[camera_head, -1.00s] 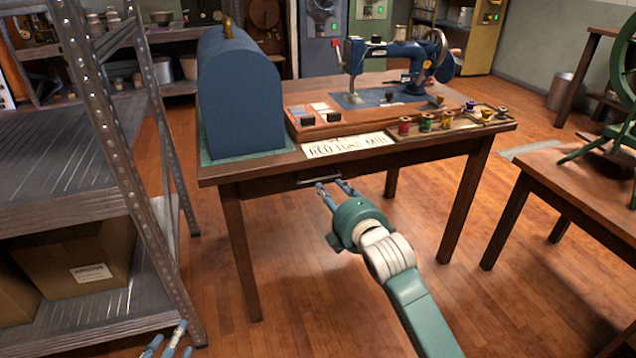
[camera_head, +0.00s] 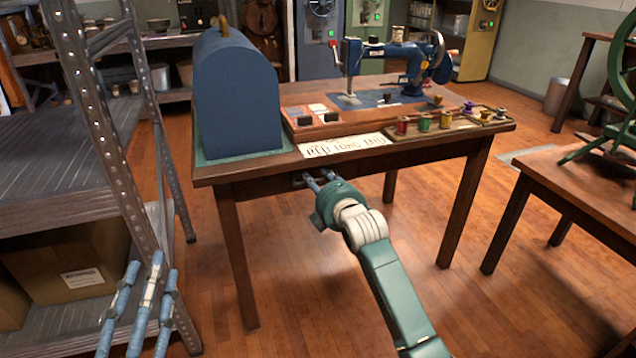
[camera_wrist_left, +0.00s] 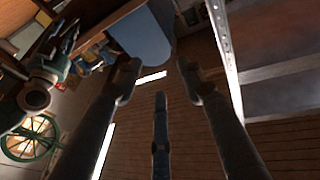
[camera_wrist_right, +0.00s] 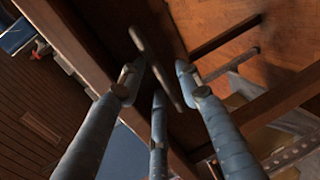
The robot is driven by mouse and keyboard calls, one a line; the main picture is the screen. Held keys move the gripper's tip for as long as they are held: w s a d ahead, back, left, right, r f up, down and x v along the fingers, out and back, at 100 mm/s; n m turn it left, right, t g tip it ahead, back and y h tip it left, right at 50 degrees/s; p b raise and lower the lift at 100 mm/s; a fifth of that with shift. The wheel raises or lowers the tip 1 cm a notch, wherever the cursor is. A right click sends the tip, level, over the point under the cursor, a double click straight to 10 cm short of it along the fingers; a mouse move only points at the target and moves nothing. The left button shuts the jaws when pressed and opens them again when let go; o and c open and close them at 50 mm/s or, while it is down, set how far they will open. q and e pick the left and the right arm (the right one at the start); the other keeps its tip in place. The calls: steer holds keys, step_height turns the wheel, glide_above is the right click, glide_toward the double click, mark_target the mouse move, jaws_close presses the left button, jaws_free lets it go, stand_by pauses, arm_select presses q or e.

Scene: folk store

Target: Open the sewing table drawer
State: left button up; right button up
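The brown wooden sewing table (camera_head: 468,200) stands in the middle of the head view. Its drawer front (camera_head: 262,186) sits under the tabletop edge and looks shut. My right gripper (camera_head: 312,181) is at the drawer handle, which it largely hides in the head view. In the right wrist view the bar handle (camera_wrist_right: 156,58) lies between the spread fingers of the right gripper (camera_wrist_right: 159,80). The fingers look open, not closed on it. My left gripper (camera_head: 143,270) is open and empty at the lower left, beside the metal shelf; its spread fingers show in the left wrist view (camera_wrist_left: 160,85).
On the table are a blue domed case (camera_head: 238,95), a blue sewing machine (camera_head: 395,58), a paper sign (camera_head: 343,146) and a tray of thread spools (camera_head: 435,128). A metal shelf (camera_head: 118,150) stands close on the left. Another table (camera_head: 575,165) is at right. Floor in front is clear.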

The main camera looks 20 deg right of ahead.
jaws_close()
